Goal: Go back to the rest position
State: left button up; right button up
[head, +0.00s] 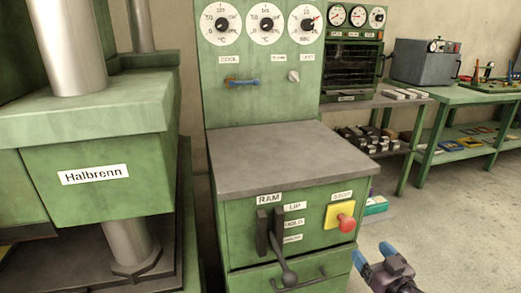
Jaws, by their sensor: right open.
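My right gripper (373,254) shows at the bottom right of the head view, low over the grey floor and to the right of the green control cabinet. Its two blue-tipped fingers are apart, with nothing seen between them. It looks clear of the cabinet's front, though the exact distance is hard to tell. My left gripper is outside the view.
The green control cabinet (240,215) has a ram lever (288,275) and a red stop button (346,223) in front. A green press labelled Halbrenn (95,178) stands left. A green bench (470,96) stands back right. Open floor (450,235) lies right.

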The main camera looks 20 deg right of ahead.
jog(key=s+a+f+n+g, duration=0.1)
jog(key=s+a+f+g, duration=0.3)
jog(key=s, duration=0.7)
jog(key=s+a+f+n+g, duration=0.1)
jog(key=s+a, duration=0.4)
jog(key=s, duration=0.6)
jog(key=s+a+f+n+g, duration=0.1)
jog(key=s+a+f+g, duration=0.3)
jog(key=s, duration=0.7)
pick_arm(q)
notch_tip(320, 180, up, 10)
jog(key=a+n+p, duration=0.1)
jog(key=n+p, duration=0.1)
jog(key=p, duration=1.3)
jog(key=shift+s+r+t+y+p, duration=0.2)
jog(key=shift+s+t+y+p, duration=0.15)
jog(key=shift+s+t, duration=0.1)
pick_arm(e)
notch_tip(320, 180, up, 12)
jog(key=m+t, duration=0.1)
jog(key=t, duration=0.1)
jog(key=shift+s+f+m, duration=0.2)
jog(key=shift+f+m, duration=0.05)
jog(key=shift+m, duration=0.15)
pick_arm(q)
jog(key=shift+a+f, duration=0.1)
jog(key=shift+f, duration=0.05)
pick_arm(e)
jog(key=shift+d+f, duration=0.1)
